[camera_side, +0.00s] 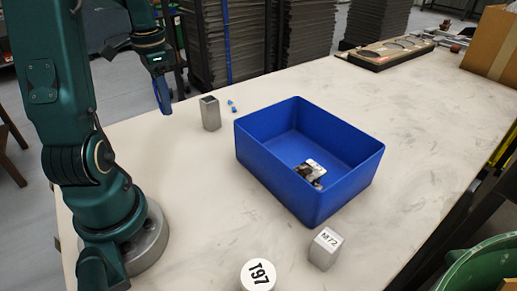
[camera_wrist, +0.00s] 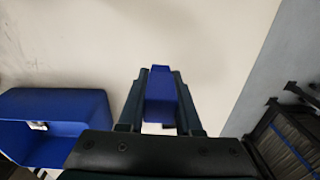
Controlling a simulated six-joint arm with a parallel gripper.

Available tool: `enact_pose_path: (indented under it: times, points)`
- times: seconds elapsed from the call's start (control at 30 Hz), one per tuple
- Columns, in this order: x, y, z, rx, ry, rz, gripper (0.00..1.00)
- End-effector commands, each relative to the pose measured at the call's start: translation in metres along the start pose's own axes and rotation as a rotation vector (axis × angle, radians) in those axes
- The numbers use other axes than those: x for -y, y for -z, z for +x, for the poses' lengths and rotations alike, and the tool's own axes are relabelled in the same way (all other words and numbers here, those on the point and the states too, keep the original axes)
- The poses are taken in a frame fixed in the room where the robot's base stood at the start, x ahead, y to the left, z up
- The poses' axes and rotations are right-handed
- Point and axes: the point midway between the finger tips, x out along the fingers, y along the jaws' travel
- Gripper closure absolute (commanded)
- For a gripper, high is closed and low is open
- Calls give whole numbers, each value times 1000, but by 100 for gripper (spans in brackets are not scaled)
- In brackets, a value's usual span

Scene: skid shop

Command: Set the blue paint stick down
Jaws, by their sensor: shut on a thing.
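My gripper (camera_side: 157,76) is at the upper left in the side view, above the table's edge area. It is shut on the blue paint stick (camera_side: 163,95), which hangs down from the jaws. In the wrist view the blue paint stick (camera_wrist: 160,92) sits between the two dark fingers of my gripper (camera_wrist: 160,85). The stick appears held above the table (camera_side: 420,125), with bare surface around it in the wrist view.
A blue bin (camera_side: 255,155) with a small metal part inside stands mid-table. A grey square tube (camera_side: 210,113) stands upright near the stick, with small blue pieces (camera_side: 232,106) beside it. A block marked M72 (camera_side: 325,248) and a round T97 piece (camera_side: 258,275) are in front.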

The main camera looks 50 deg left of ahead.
Motion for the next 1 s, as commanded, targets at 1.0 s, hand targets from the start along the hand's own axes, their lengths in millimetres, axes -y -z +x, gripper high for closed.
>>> enact_pose_path:
  times: [1.0]
  points:
    - [25,0,107,18,-30,-35,100]
